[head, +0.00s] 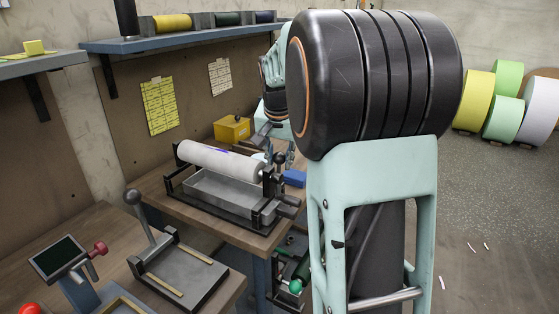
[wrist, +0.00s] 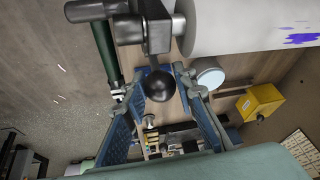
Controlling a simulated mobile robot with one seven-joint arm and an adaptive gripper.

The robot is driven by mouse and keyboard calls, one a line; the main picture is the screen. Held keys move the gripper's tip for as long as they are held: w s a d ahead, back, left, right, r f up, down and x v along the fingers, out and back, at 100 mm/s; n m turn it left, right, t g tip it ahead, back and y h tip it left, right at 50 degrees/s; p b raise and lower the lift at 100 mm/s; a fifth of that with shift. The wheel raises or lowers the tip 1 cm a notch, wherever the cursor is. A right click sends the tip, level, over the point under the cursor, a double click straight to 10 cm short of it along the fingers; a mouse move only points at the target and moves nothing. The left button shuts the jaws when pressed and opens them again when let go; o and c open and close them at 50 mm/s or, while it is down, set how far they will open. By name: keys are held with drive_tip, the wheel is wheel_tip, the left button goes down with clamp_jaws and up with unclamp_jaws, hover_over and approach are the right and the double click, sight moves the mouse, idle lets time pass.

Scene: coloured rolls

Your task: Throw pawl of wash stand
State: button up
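The wash stand (head: 222,200) is a grey trough in a dark frame on the wooden bench, with a white roll (head: 215,160) lying across it. The roll (wrist: 245,25) has a blue-purple smear. At the roll's end, a short lever with a black ball knob (wrist: 159,86), which looks like the pawl, hangs from a grey metal block (wrist: 150,30) in the wrist view. My gripper (wrist: 158,76) is open, its two blue-padded fingers on either side of the knob. I cannot tell whether either finger touches it. In the head view my arm partly hides the gripper.
A yellow box (head: 232,128) and a blue block (head: 294,178) are close to the stand. A lever device (head: 180,270) with a ball-topped handle stands at front left. A shelf (head: 180,38) with rolls hangs above. Large coloured rolls (head: 503,118) stand at right; the floor before them is mostly clear.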

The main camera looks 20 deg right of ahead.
drive_tip(key=o, duration=0.4)
drive_tip(key=shift+c, duration=0.2)
drive_tip(key=v, duration=1.2)
